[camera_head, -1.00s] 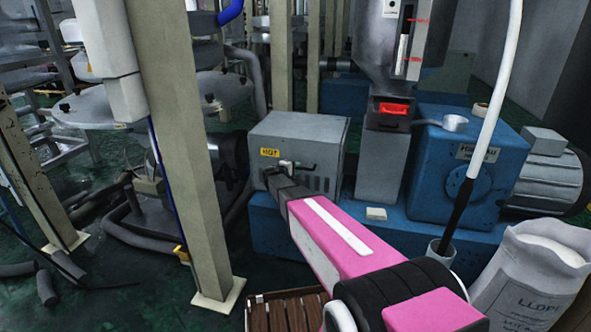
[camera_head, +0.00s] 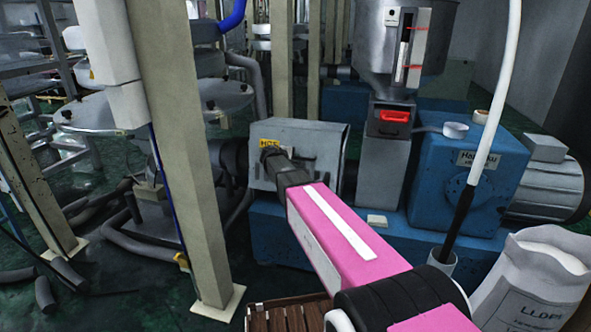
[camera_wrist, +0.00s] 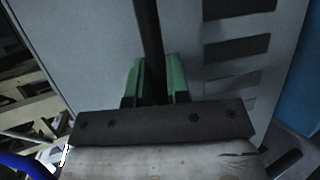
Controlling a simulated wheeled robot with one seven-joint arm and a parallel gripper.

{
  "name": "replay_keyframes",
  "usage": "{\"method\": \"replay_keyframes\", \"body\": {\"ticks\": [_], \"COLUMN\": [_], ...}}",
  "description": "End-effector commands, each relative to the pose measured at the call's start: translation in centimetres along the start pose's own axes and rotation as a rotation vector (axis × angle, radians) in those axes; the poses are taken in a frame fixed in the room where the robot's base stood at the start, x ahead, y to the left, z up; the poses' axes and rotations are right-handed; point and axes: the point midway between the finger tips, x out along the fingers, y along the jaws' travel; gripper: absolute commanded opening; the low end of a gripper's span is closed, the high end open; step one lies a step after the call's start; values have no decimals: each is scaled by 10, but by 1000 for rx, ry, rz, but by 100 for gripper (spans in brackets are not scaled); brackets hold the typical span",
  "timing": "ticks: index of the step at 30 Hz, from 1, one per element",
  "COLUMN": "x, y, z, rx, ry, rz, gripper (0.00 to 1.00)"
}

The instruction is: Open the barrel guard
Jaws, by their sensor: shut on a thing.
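The barrel guard (camera_head: 322,140) is a grey box cover with vent slots and a yellow HOT label, left of the hopper stand. Its front looks tilted outward, partly raised; how far is hard to tell. My gripper (camera_wrist: 155,80) shows green fingers in the wrist view, closed around a dark bar, the guard handle (camera_wrist: 148,30). The guard's grey panel (camera_wrist: 95,45) and dark slots lie just behind the fingers. In the head view my dark wrist covers the handle and part of the label.
A beige post (camera_head: 182,150) stands close left of the guard. The hopper stand (camera_head: 383,170) and blue gearbox (camera_head: 440,190) are to the right. A white sack (camera_head: 530,280) stands at the lower right. A wooden slatted crate (camera_head: 290,318) is below my arm.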

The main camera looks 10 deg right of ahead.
Motion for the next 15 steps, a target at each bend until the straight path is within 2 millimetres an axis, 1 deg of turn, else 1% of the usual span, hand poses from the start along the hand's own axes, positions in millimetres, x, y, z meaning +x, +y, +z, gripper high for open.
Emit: {"method": "replay_keyframes", "body": {"ticks": [1,9,15], "x": [-7,-27,-37], "y": [13,68,111], "z": [3,11,14], "rx": [-6,-58,-99], "ry": [2,1,0], "rz": [-20,-149,-244], "gripper": [0,0,0]}}
